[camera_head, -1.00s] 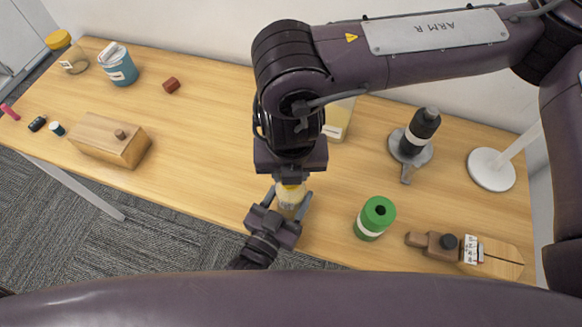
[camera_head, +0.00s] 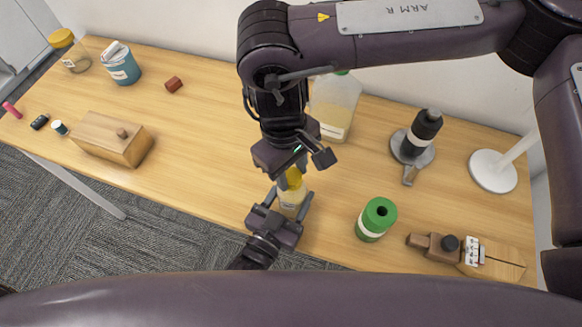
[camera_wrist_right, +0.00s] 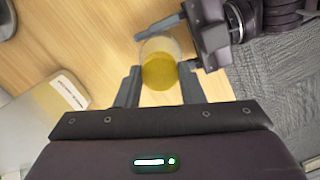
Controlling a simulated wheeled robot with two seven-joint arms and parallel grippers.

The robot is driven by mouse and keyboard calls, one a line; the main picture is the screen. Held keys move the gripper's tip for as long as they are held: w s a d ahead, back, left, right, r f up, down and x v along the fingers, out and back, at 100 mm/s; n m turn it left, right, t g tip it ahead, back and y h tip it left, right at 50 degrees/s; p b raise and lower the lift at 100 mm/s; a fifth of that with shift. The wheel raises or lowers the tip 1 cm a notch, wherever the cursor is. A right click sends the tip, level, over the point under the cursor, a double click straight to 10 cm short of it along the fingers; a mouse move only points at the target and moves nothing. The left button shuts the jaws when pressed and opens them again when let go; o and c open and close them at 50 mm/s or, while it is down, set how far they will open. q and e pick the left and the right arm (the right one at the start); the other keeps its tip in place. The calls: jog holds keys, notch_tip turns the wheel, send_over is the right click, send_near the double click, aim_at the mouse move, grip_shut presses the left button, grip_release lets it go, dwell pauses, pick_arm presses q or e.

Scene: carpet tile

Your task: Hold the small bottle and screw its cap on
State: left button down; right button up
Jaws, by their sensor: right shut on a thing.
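The small bottle (camera_head: 290,201), clear with pale yellowish contents, stands upright near the front edge of the table. My left gripper (camera_head: 289,203) has its fingers on both sides of the bottle body and is shut on it. The yellow cap (camera_head: 294,179) is at the bottle's top; it also shows in the right wrist view (camera_wrist_right: 158,72). My right gripper (camera_head: 290,174) comes from above and is shut on the cap. In the right wrist view the cap lies between its fingertips. Whether the cap's thread is engaged is hidden.
Behind are a large clear container (camera_head: 334,106) and a dark bottle (camera_head: 422,133) on a grey stand. A wooden box (camera_head: 111,139) is at left. The table between box and bottle is clear.

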jog(key=m, duration=0.4)
jog(key=shift+m, duration=0.3)
jog(key=o, duration=1)
jog(key=shift+c, duration=0.2)
jog(key=shift+r, duration=2.25)
jog(key=shift+c, duration=0.3)
